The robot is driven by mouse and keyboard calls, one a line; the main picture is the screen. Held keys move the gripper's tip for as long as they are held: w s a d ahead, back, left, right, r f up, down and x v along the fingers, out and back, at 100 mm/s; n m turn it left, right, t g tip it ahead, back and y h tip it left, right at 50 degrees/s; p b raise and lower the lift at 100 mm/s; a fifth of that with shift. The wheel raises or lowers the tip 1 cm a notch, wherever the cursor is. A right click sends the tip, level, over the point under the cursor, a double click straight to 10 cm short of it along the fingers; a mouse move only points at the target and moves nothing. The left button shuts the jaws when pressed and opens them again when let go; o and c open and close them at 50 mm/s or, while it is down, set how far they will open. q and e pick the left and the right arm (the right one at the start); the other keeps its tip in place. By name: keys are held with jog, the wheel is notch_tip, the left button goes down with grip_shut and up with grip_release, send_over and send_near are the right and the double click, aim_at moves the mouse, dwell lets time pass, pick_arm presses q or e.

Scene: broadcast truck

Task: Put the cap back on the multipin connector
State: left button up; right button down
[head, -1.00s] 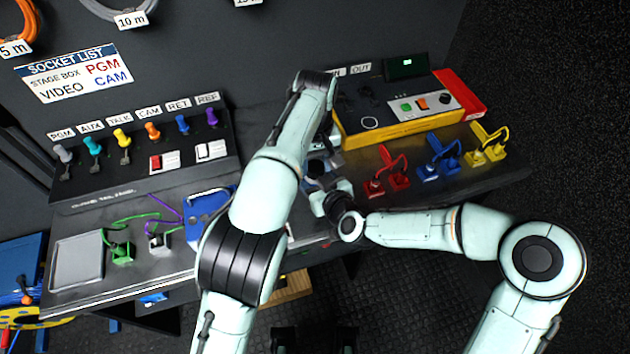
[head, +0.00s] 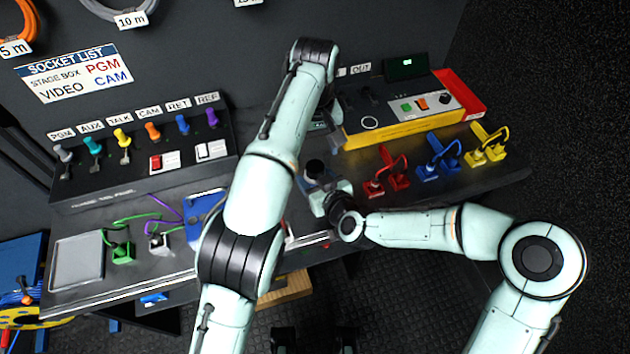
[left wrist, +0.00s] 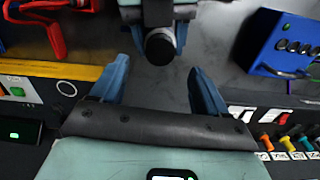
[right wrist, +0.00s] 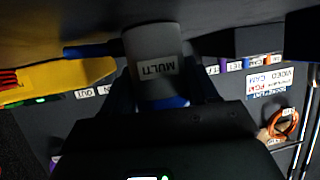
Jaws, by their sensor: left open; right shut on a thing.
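The grey cylindrical multipin connector (right wrist: 152,48), labelled MULTI, is held in my right gripper (right wrist: 163,88), which is shut on it. In the head view, its dark round end (head: 315,168) points up above my right gripper (head: 326,194). In the left wrist view, that dark round end (left wrist: 160,47) faces the camera, between and just beyond the tips of my left gripper (left wrist: 160,68). My left gripper is open and empty, with a gap to each side of the dark end. I cannot tell whether this dark end is the cap or the bare connector face.
A yellow-edged panel (head: 400,128) stands at the back right. Red (head: 388,180), blue (head: 440,162) and yellow (head: 487,148) tethered connectors line the right bench. A blue box (left wrist: 290,45) with sockets is beside the left gripper. A switch panel (head: 140,165) stands at the left.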

pick_arm(q)
jog(key=shift+r, duration=0.8)
pick_arm(e)
jog(key=shift+c, duration=1.1)
grip_release()
pick_arm(q)
jog(key=shift+r, duration=0.1)
pick_arm(e)
jog(key=v, duration=1.2)
jog(key=shift+s+r, duration=0.1)
jog(key=shift+r, duration=0.1)
jog(key=shift+s+d+r, duration=0.15)
jog(key=shift+s+d, duration=0.15)
jog(key=shift+s, duration=0.15)
pick_arm(q)
jog(key=shift+s, duration=0.1)
